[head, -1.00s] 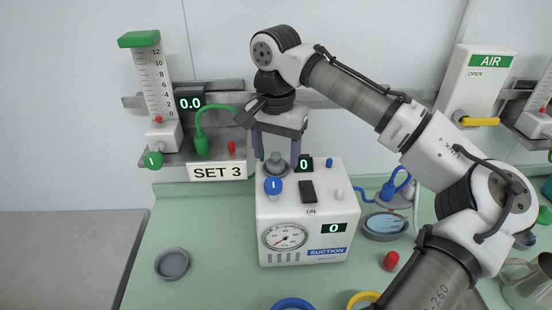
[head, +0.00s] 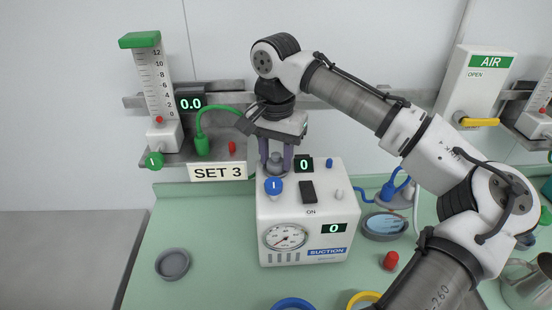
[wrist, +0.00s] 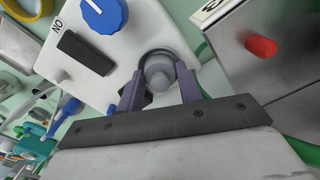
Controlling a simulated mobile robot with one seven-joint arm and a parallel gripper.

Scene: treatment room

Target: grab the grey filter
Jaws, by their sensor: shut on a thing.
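The grey filter (head: 276,158) is a small stepped grey knob shape at the back left of the top of the white suction unit (head: 290,215). It also shows in the wrist view (wrist: 158,76), upright in a dark round seat. My gripper (head: 276,165) points down over it, with one purple finger on each side. In the wrist view my gripper (wrist: 160,88) is shut on the grey filter. The filter's lower part is partly hidden by the fingers and the seat.
A blue dial (head: 273,186) and a dark switch (head: 307,191) are close in front of the filter. A steel shelf (head: 180,156) labelled SET 3 is at the left. A grey dish (head: 172,264) and a red cap (head: 390,261) lie on the green counter, which is clear at front left.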

